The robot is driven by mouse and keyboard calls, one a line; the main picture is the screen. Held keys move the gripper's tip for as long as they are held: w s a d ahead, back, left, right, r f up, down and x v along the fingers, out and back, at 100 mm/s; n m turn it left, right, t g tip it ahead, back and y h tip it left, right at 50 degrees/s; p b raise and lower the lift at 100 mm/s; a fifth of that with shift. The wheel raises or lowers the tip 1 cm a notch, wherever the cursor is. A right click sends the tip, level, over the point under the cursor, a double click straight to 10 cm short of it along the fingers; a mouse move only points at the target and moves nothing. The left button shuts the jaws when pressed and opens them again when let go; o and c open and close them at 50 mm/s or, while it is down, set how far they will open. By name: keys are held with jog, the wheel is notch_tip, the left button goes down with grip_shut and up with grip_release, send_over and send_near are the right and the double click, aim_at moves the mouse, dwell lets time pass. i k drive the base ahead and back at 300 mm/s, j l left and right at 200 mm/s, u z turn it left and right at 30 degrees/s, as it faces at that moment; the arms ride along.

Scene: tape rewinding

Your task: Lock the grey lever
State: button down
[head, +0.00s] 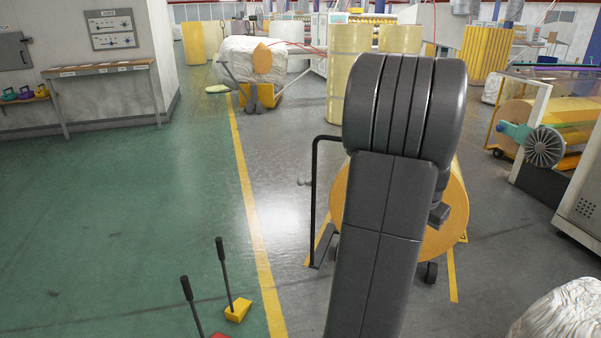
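My dark grey arm fills the middle of the head view and hides much of what is behind it. My gripper is not visible. No lever is plainly identifiable as the grey one. A small grey knob or handle (304,183) sticks out to the left of a black upright frame (314,205), beside a yellow roll (456,212) partly hidden by my arm. At the lower left, a dark stick lever (223,268) rises from a yellow base (238,310). A second dark stick lever (188,298) leans above a red base (221,336), cut by the bottom edge.
A machine with a toothed grey wheel (545,147) stands at the right. White wrapped material (562,312) lies at lower right. Yellow rolls (350,75) stand behind my arm. A table (100,69) lines the left wall. The green floor (130,200) is largely clear.

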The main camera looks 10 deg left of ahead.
aim_at(300, 182)
jog(key=i+j+u, duration=0.2)
jog(key=i+u, duration=0.2)
jog(key=i, duration=0.35)
jog(key=i+u, duration=0.4)
jog(key=i, duration=0.3)
